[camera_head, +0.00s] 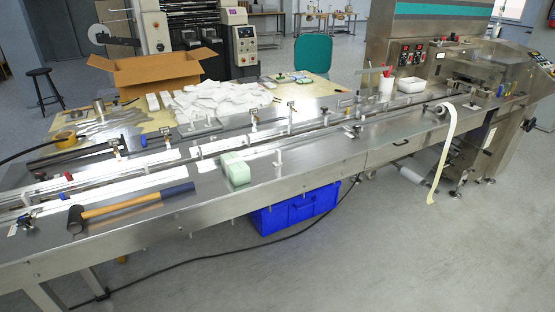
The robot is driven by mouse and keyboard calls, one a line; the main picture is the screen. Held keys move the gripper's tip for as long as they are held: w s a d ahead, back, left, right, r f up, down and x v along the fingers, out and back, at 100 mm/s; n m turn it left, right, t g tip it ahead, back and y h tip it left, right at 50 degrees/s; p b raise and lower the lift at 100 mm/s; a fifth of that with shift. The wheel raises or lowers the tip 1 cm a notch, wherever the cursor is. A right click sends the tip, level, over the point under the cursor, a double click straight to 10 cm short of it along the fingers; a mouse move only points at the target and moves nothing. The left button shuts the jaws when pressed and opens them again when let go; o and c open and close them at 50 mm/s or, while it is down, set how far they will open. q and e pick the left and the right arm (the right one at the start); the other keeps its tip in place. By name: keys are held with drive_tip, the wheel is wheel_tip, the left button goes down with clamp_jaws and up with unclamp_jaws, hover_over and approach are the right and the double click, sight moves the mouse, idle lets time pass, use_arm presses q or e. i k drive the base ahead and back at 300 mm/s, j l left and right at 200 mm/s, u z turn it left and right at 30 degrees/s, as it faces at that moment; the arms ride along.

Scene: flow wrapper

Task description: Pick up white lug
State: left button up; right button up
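A small white upright piece (278,158), which looks like a white lug, stands on the metal conveyor bed (330,160) just right of the pale green block (236,170). It is small in the picture, and I cannot make out its exact shape. White strips (150,158) lie along the conveyor channel to the left. Neither of my grippers shows in the head view.
A hammer (130,203) lies along the front left of the bed. A cardboard box (155,72) and a heap of white packets (215,100) are on the table behind. A blue crate (295,208) sits below. A pale film strip (442,155) hangs at right.

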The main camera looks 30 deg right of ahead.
sight(278, 162)
drive_tip(key=i+z, duration=0.2)
drive_tip(key=z, duration=0.3)
drive_tip(key=i+j+z, duration=0.15)
drive_tip(key=z, duration=0.35)
